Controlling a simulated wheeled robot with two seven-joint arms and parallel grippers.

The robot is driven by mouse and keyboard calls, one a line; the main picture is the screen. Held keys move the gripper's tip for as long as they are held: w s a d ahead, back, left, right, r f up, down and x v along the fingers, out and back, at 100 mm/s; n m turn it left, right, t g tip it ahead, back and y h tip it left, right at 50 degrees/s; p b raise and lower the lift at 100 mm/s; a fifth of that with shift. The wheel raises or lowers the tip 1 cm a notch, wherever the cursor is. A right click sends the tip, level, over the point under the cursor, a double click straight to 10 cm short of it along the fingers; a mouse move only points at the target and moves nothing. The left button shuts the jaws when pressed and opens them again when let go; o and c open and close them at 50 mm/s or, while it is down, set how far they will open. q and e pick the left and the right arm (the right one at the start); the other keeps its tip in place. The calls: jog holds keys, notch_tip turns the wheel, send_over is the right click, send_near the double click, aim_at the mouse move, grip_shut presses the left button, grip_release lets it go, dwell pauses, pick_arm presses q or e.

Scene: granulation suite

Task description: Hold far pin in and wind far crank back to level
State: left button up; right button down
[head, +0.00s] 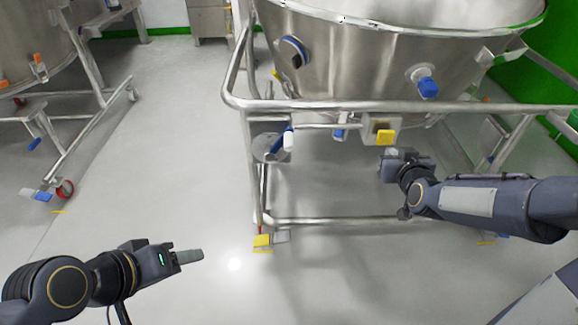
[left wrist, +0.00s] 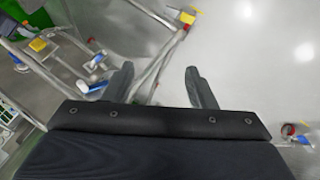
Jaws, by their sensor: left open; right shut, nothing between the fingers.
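A crank-like part with a blue arm and white grip (head: 288,140) hangs from the left side of the steel frame, beside a round grey disc (head: 268,148). A blue and white part, likely the same one, shows in the left wrist view (left wrist: 90,87). A yellow knob (head: 385,137) sits on a square plate on the frame's front rail. I cannot tell which part is the far pin. My left gripper (head: 203,255) is open and empty over the floor, apart from the frame, with its fingers spread in the left wrist view (left wrist: 160,82). My right gripper (head: 386,163) is shut and empty, just below the yellow knob in the picture.
A large steel bowl (head: 350,60) with a blue knob (head: 428,87) rests in the tubular frame (head: 300,103). A yellow caster pedal (head: 262,241) is at the frame's foot. Another wheeled vessel (head: 30,50) stands at far left. Grey floor (head: 165,150) between them is clear.

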pick_arm(q)
jog(key=w+d+r+n+t+h, duration=0.1)
jog(key=w+d+r+n+t, duration=0.2)
jog(key=w+d+n, duration=0.5)
jog(key=n+t+y, duration=0.5)
jog(key=n+t, duration=0.3)
jog(key=n, duration=1)
send_near(288, 149)
jog(key=w, duration=1.2)
jog(key=shift+d, duration=0.15)
pick_arm(e)
jog(key=shift+w, duration=0.15)
pick_arm(q)
jog(key=shift+s, duration=0.1)
pick_arm(e)
jog(key=shift+w, duration=1.8)
pick_arm(q)
grip_shut()
pick_arm(e)
jog(key=shift+w, duration=0.1)
